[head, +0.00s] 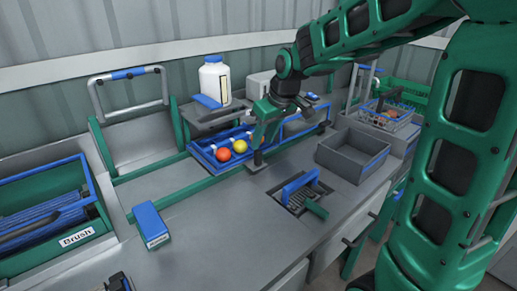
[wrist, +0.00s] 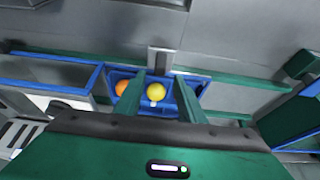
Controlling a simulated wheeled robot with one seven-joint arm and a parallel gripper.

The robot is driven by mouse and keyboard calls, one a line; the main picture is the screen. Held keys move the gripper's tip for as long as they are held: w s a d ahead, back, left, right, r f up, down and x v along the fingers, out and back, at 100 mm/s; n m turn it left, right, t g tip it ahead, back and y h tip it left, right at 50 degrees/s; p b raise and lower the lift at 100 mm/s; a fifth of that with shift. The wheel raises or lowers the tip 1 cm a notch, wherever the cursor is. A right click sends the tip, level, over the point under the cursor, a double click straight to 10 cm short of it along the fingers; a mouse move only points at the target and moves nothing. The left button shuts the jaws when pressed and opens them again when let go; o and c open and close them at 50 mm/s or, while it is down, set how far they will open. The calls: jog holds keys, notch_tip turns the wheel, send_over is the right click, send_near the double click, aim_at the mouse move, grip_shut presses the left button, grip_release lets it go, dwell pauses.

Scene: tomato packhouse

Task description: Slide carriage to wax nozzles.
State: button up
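A blue carriage tray (head: 207,163) sits on the green rails at the middle of the bench, holding a red tomato (head: 223,155) and a yellow tomato (head: 239,146). The tray (wrist: 202,88) also shows in the wrist view. My gripper (head: 258,143) points down beside the tray's right part, close to a dark upright post (head: 257,158). In the wrist view my gripper (wrist: 160,76) has its two green fingers apart, with a grey post (wrist: 159,60) beyond the gap. I cannot tell whether the fingers touch it. I cannot make out which parts are the wax nozzles.
A white bottle (head: 214,80) stands on a grey shelf behind the rails. A green bin labelled Brush (head: 70,238) is at the left. A blue block (head: 150,222), a grey open box (head: 352,153) and a blue-handled grate (head: 300,187) are on the bench. The front-left bench surface is mostly clear.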

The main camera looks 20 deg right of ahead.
jog(key=v, duration=0.3)
jog(key=shift+r, duration=0.1)
jog(key=shift+s+d, duration=0.1)
jog(key=shift+s, duration=0.05)
jog(key=s+d+f+m+g, duration=0.1)
jog(key=s+d+f+m, duration=0.1)
jog(key=s, duration=0.8)
jog(key=s+d+f+m+g, duration=0.2)
jog(key=s+d+m, duration=0.2)
jog(key=s, duration=0.7)
jog(key=s+d+f+m+g+h, duration=0.1)
jog(key=s+d+f+m, duration=0.2)
jog(key=s+d, duration=0.3)
jog(key=s+m, duration=0.1)
jog(key=s, duration=0.4)
jog(key=shift+s+d, duration=0.15)
jog(key=shift+d, duration=0.25)
jog(key=shift+f, duration=0.1)
jog(key=shift+w+f, duration=0.25)
jog(key=shift+w, duration=0.4)
